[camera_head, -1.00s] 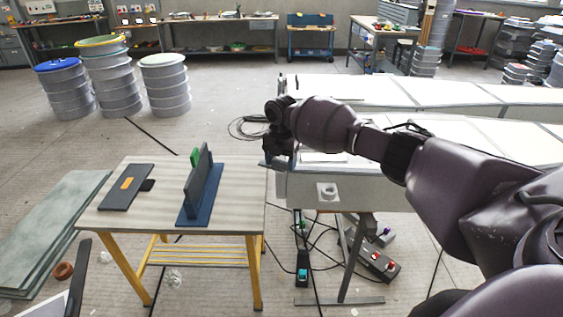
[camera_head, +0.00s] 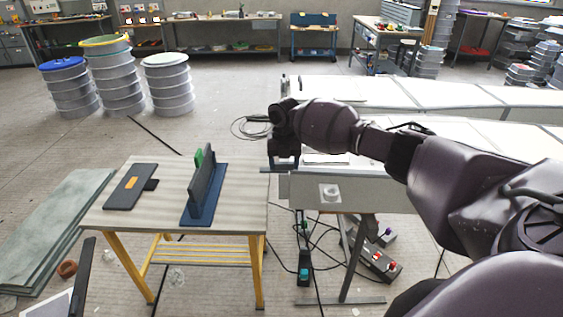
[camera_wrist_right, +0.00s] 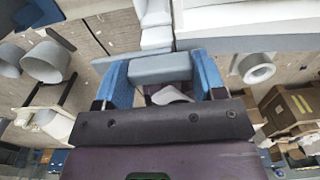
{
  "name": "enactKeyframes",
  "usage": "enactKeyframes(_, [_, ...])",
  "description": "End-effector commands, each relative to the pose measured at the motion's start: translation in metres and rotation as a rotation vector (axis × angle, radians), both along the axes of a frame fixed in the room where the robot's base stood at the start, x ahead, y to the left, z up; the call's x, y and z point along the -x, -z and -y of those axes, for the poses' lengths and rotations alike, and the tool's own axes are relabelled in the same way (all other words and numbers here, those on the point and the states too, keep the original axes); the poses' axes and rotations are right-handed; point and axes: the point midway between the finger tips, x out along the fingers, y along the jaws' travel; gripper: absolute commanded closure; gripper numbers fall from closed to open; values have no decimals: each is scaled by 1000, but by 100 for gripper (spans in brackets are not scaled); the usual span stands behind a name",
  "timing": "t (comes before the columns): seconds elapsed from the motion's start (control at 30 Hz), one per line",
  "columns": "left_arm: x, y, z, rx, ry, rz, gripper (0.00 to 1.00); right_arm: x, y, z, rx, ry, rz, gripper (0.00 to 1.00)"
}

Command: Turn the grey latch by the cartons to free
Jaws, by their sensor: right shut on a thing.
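My right gripper (camera_head: 281,163) is at the near left corner of the long white mould (camera_head: 350,188). In the right wrist view its two blue fingers (camera_wrist_right: 163,72) stand on either side of a grey block (camera_wrist_right: 160,68), which looks like the latch, and are shut on it. In the head view the latch is mostly hidden by the gripper. Brown cartons (camera_wrist_right: 292,106) show at the right of the wrist view. My left gripper is not in view.
A white fitting with a round hole (camera_head: 330,193) sits on the mould's near side. A wooden-topped table (camera_head: 235,185) with a dark upright plate (camera_head: 203,187) stands close on the left. Cables and a switch box (camera_head: 304,268) lie below the mould.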

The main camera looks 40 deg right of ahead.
Motion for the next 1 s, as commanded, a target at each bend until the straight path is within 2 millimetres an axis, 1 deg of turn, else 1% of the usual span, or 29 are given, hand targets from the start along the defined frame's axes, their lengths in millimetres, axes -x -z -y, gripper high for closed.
enactKeyframes(0.23, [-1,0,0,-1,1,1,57,0,0,0,0,-4,0,79])
enactKeyframes(0.27, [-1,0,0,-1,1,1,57,0,0,0,0,-4,0,33])
enactKeyframes(0.4, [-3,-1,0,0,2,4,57,0,0,0,0,-3,0,12])
enactKeyframes(0.43, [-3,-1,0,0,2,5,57,0,0,0,0,-2,0,11])
enactKeyframes(0.67, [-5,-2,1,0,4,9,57,0,0,0,-1,-2,1,11])
enactKeyframes(0.77, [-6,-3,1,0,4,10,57,0,-4,0,0,-2,1,11])
enactKeyframes(0.87, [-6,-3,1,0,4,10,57,-1,-14,0,0,-2,1,11])
enactKeyframes(1.0, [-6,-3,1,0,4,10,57,-1,-39,0,1,-1,4,11])
